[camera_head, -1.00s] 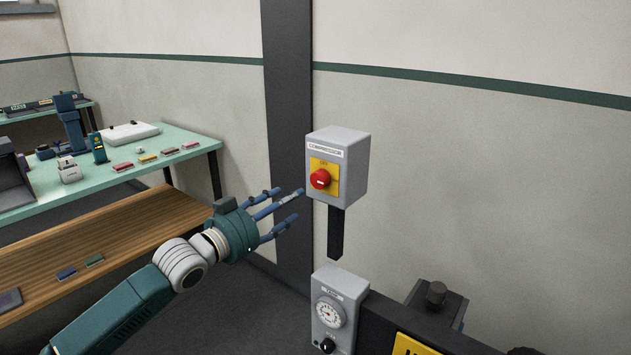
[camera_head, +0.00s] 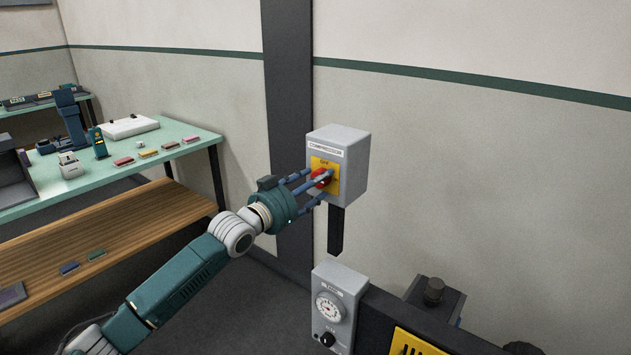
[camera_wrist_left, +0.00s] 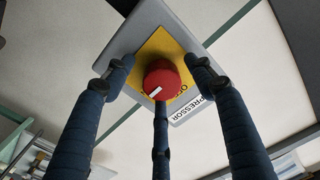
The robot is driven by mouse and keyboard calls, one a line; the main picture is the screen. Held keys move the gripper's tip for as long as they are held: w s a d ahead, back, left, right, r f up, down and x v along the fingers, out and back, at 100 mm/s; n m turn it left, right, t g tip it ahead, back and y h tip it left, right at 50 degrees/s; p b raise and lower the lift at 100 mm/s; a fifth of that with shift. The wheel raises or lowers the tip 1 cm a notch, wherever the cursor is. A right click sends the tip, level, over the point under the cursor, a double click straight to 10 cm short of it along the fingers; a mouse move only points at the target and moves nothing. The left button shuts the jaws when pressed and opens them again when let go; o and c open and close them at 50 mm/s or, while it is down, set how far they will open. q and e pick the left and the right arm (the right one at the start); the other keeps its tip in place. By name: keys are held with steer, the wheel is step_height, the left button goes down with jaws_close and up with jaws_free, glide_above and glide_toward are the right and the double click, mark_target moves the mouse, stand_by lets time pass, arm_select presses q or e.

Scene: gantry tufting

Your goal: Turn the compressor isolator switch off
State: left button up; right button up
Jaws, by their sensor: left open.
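The compressor isolator is a grey box (camera_head: 352,171) on a dark post, with a COMPRESSOR label and a yellow plate (camera_head: 333,165). Its red round knob (camera_head: 321,178) is partly hidden by my fingers in the head view. In the left wrist view the red knob (camera_wrist_left: 162,79) has a white mark and sits centred on the yellow plate (camera_wrist_left: 158,44). My left gripper (camera_head: 318,182) is open, its fingers spread around the knob. In the wrist view, two fingers flank the knob with gaps and one points at its near edge; contact there is unclear.
A grey box with a gauge (camera_head: 330,308) stands below the isolator, beside a dark unit with a yellow plate (camera_head: 412,343). A green-topped bench (camera_head: 185,135) with several small items and a wooden shelf (camera_head: 120,225) lie to the left.

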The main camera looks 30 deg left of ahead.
arm_select(q)
steer(key=shift+c, duration=0.2)
arm_select(e)
steer(key=shift+d, duration=0.2)
arm_select(q)
steer(key=c, duration=1.1)
arm_select(e)
steer(key=shift+d, duration=0.3)
